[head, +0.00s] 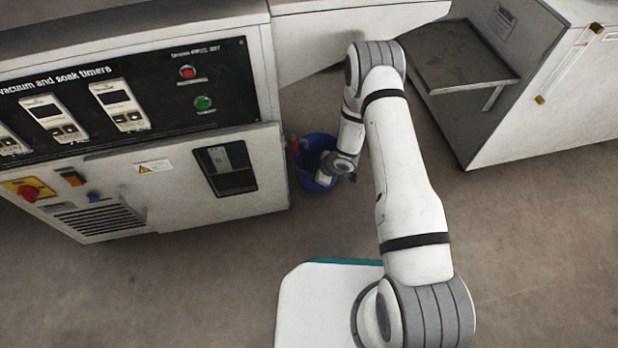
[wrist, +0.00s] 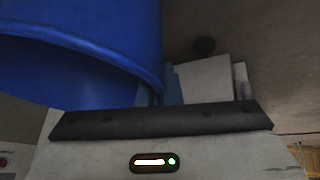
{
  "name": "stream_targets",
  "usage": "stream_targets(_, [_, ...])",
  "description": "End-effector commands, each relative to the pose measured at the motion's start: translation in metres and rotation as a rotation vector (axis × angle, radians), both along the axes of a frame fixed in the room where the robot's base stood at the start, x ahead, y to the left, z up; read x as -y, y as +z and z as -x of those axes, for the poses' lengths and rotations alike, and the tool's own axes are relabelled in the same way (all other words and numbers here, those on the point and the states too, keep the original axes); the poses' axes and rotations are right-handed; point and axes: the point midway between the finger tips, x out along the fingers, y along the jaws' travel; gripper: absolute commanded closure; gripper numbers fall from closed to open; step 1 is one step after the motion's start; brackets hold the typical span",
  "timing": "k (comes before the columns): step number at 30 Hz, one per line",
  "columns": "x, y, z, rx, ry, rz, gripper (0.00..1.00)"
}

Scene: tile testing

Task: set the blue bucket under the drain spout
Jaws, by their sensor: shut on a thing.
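The blue bucket (head: 309,160) is on or close to the floor beside the right end of the control cabinet, partly covered by my wrist. It fills the upper left of the wrist view (wrist: 85,50). My gripper (head: 323,178) is at the bucket's near right side and is shut on it; in the wrist view the fingers (wrist: 172,86) meet the bucket's edge. A small reddish fitting (head: 295,145) shows at the bucket's left edge, against the cabinet; I cannot tell whether it is the drain spout. Whether the bucket touches the floor is unclear.
The control cabinet (head: 210,170) with timers and buttons stands at the left. A white machine (head: 555,110) with an open grey shelf (head: 460,60) stands at the right. The brown floor (head: 540,250) in front is clear.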

Motion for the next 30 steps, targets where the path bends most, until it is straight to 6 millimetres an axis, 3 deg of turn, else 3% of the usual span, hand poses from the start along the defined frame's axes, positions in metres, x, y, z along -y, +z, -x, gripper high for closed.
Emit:
stream_targets(1, [0.0001,-0.0068,-0.0006,0.001,0.0,-0.001,1.0])
stream_targets(11, [0.0006,-0.0079,-0.0005,0.001,0.0,-0.001,1.0])
stream_targets(20, [0.0012,-0.0077,-0.0003,0.0,-0.001,0.0,0.73])
stream_targets(30, [0.0035,0.0008,-0.0003,0.001,-0.003,0.0,0.73])
